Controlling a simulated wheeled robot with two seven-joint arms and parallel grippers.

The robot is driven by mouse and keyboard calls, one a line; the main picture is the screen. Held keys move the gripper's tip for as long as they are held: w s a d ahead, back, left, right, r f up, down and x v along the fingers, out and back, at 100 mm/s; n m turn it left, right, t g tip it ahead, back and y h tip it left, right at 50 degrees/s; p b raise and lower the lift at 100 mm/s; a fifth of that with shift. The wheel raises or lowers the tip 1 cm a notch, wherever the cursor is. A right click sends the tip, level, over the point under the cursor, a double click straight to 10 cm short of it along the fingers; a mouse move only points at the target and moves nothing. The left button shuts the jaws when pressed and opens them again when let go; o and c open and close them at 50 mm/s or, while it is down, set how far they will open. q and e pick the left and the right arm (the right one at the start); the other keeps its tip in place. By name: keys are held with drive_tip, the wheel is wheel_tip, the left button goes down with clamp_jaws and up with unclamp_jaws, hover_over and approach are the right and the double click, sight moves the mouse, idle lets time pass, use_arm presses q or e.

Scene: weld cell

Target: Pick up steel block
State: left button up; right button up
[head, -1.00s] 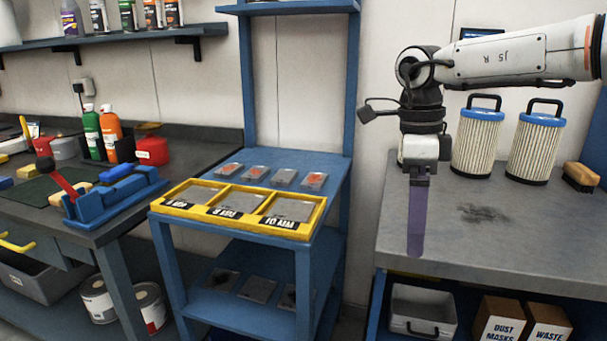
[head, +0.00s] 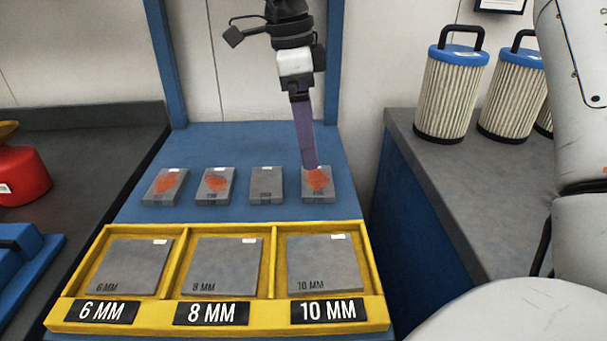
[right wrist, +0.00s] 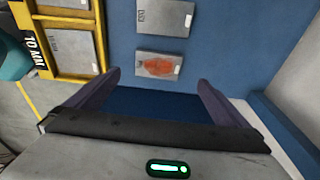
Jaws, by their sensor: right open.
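A row of small grey steel blocks lies on the blue stand (head: 250,142). From left, the first (head: 165,186) and second (head: 215,185) have orange-red smears. The third block (head: 266,185) is plain grey. The rightmost block (head: 318,184) has an orange-red smear; in the right wrist view it (right wrist: 160,66) appears just beyond the fingertips, with the plain block (right wrist: 165,17) farther up. My right gripper (head: 310,167) points down at the rightmost block's back edge; in the right wrist view its fingers (right wrist: 159,83) are spread with nothing between them. My left gripper is out of view.
A yellow tray (head: 207,311) with 6, 8 and 10 MM compartments, each holding a grey plate, stands in front of the blocks. Ribbed filter canisters (head: 452,95) stand on the grey bench (head: 430,165) at right. A red container (head: 20,175) is at left.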

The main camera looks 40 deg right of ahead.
sight(317, 180)
drive_tip(key=f, duration=0.2)
drive_tip(key=s+f, duration=0.1)
drive_tip(key=f, duration=0.2)
drive_tip(key=d+f, duration=0.1)
drive_tip(key=f, duration=0.2)
drive_tip(key=shift+s+f, duration=0.2)
drive_tip(key=shift+r, duration=0.1)
drive_tip(key=c, duration=1.8)
wheel_tip(317, 180, up, 10)
